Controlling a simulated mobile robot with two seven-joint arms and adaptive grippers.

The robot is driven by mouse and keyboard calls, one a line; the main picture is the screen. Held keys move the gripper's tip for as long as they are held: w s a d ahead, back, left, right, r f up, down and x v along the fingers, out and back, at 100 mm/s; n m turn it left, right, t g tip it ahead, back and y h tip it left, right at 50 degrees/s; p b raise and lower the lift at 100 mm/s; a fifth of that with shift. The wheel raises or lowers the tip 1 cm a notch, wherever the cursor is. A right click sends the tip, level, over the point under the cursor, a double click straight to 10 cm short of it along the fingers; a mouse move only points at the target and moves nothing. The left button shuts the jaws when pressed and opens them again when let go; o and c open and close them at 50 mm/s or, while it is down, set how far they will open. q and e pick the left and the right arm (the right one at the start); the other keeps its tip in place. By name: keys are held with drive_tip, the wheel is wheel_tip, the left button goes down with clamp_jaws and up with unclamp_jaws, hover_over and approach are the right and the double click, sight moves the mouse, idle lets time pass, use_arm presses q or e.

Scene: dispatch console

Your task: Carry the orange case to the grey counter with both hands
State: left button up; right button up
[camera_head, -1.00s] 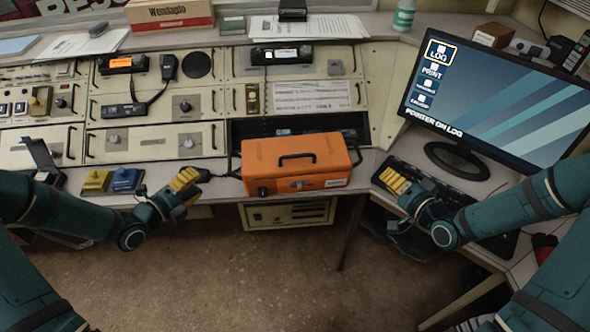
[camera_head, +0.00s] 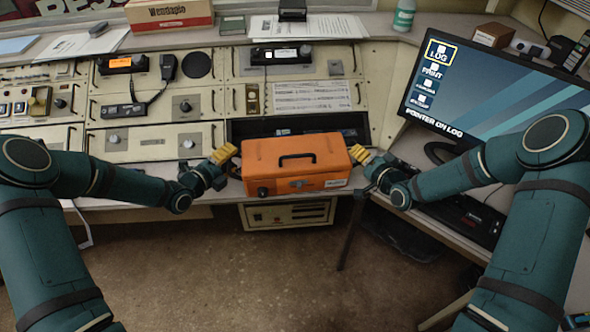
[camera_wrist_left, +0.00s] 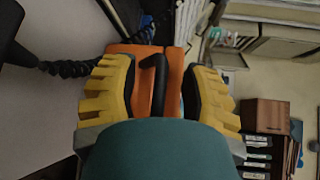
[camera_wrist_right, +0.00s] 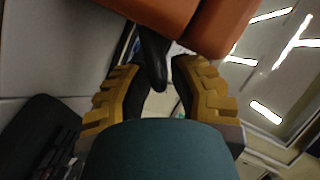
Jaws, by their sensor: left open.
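The orange case (camera_head: 292,168) sits upright on the front ledge of the console, with a black handle on its lid. My left gripper (camera_head: 230,154) is at the case's left end. In the left wrist view its fingers (camera_wrist_left: 160,85) are apart, with a black handle (camera_wrist_left: 158,80) of the case between them. My right gripper (camera_head: 358,156) is at the right end. In the right wrist view its fingers (camera_wrist_right: 153,85) stand apart, with a black handle (camera_wrist_right: 152,62) between their tips. I cannot tell which surface is the grey counter; a grey worktop (camera_head: 410,150) lies at the right.
A monitor (camera_head: 490,90) and a dark keyboard (camera_head: 475,215) stand on the right worktop, near my right arm. Console panels with radios (camera_head: 122,65) are behind the case. A red and white box (camera_head: 168,13) is on the back shelf. Open floor (camera_head: 240,270) lies in front.

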use_arm(q)
drive_tip(key=c, duration=0.3)
use_arm(e)
drive_tip(key=c, duration=0.3)
use_arm(q)
clamp_jaws()
use_arm(e)
clamp_jaws()
use_arm(q)
drive_tip(key=shift+r, duration=0.2)
use_arm(e)
drive_tip(key=shift+a+r, duration=0.1)
drive_tip(key=shift+r, duration=0.05)
